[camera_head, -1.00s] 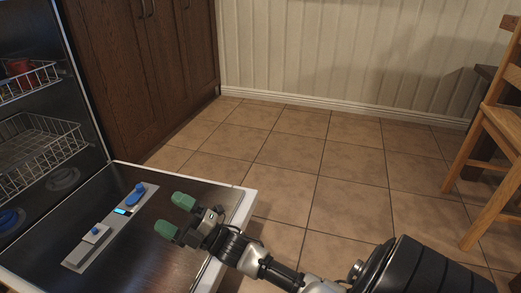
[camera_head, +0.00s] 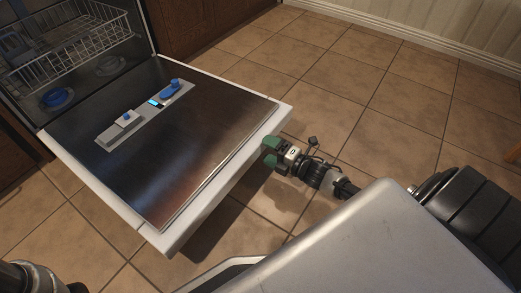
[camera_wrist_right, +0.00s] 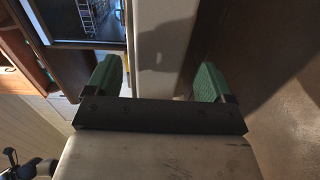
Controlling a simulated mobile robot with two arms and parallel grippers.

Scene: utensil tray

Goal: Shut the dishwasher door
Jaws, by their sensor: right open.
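The dishwasher door (camera_head: 200,140) is folded down and lies open, roughly level, with its dark inner face up and a white rim. A grey strip (camera_head: 145,114) with blue parts is set in that face. My right gripper (camera_head: 268,152) is open at the door's right-hand outer edge in the head view, with nothing held. In the right wrist view its green fingers (camera_wrist_right: 157,80) stand wide apart, with a pale strip seen between them. I cannot tell whether they touch the door. My left gripper is not in view.
The dishwasher's wire rack (camera_head: 75,45) sits inside the open cavity at upper left. Tiled floor (camera_head: 350,85) is open beyond the door. My own grey body fills the lower right.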

